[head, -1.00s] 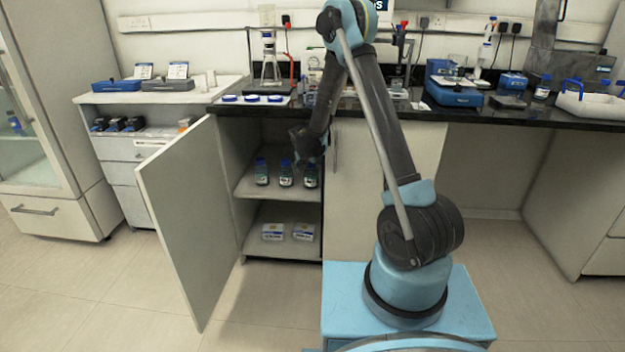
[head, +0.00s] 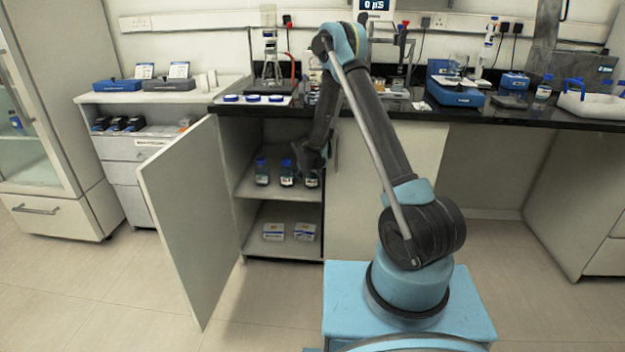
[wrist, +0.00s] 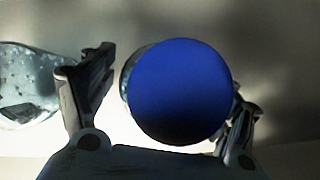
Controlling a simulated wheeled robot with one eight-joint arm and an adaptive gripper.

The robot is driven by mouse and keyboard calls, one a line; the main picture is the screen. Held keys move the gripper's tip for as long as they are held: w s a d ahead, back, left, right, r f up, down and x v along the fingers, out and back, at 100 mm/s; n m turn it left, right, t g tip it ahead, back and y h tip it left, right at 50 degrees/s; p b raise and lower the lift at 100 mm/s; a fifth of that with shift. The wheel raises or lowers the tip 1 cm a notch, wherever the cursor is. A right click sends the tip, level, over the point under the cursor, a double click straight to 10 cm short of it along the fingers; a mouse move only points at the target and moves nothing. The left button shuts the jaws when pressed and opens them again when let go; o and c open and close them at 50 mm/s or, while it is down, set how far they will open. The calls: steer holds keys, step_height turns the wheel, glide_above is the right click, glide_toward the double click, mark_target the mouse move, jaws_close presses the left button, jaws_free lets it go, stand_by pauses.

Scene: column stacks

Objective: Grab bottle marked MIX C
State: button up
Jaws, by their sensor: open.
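Three blue-capped bottles stand in a row on the upper shelf of the open cabinet: a left bottle (head: 262,172), a middle bottle (head: 286,173) and a right bottle (head: 312,179), partly hidden by my gripper (head: 309,160). Their labels are too small to read, so I cannot tell which is MIX C. In the wrist view a round blue cap (wrist: 180,92) lies between the fingers of my open gripper (wrist: 165,95), nearer the right finger. Another bottle (wrist: 25,85), clear with droplets, shows outside the left finger.
The cabinet door (head: 178,220) stands open on the left. The upper shelf (head: 245,188) carries the bottles, and two small boxes (head: 288,232) sit on the lower shelf. The dark worktop (head: 420,108) above holds instruments and glassware.

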steer(key=c, duration=1.5)
